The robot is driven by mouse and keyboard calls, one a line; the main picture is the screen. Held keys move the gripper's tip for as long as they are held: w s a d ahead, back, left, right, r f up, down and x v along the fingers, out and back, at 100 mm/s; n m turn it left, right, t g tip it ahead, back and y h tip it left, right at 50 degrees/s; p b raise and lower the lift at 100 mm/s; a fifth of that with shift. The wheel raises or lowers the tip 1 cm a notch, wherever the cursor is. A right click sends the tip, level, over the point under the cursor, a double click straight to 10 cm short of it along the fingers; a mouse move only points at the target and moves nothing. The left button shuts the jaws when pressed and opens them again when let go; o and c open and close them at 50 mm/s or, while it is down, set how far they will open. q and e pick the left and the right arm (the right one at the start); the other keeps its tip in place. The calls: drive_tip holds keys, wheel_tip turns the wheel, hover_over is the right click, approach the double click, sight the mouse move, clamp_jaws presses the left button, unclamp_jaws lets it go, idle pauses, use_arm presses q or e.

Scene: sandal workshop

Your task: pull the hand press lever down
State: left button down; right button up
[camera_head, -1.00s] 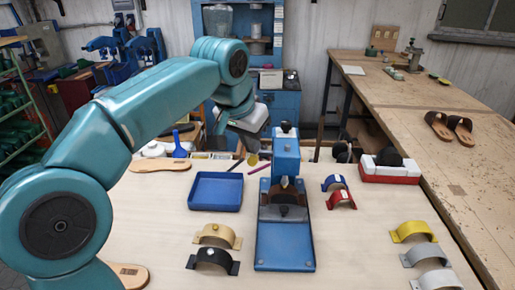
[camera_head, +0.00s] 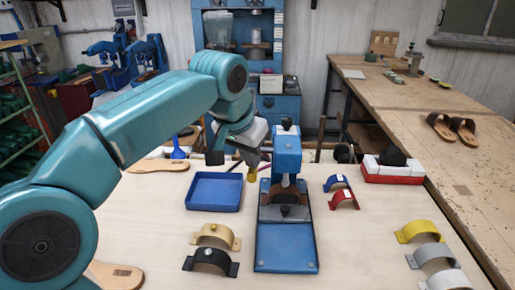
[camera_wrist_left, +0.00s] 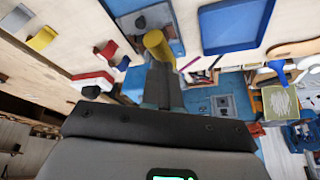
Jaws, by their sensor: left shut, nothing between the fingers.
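The blue hand press (camera_head: 287,155) stands upright on its blue base plate in the middle of the pale table. A yellow grip (camera_head: 252,174), which looks like the end of its lever, is just left of the press head; its link to the press is hard to make out. My left gripper (camera_head: 251,158) is shut and empty, pointing down just above this grip. In the left wrist view the shut fingers (camera_wrist_left: 161,72) are right by the yellow grip (camera_wrist_left: 157,45); I cannot tell whether they touch. My right gripper is not in view.
A blue tray (camera_head: 214,208) lies left of the press. Gold (camera_head: 217,233) and black (camera_head: 210,260) straps lie in front of it. Blue and red straps (camera_head: 343,198) lie to the right. A red and white block (camera_head: 393,176) stands at the back right. The front right table is partly clear.

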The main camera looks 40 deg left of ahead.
use_arm(q)
drive_tip(key=shift+f, duration=0.15)
drive_tip(key=shift+f+b, duration=0.85)
drive_tip(key=shift+f, duration=0.15)
drive_tip(key=shift+s+f, duration=0.1)
drive_tip(key=shift+f+b, duration=0.35)
wheel_tip(320, 180, up, 12)
drive_tip(key=w+a+p, duration=0.2)
drive_tip(key=p, duration=1.1)
drive_tip(key=shift+w+r+p, duration=0.15)
drive_tip(key=shift+w+p, duration=0.15)
drive_tip(key=shift+p, duration=0.1)
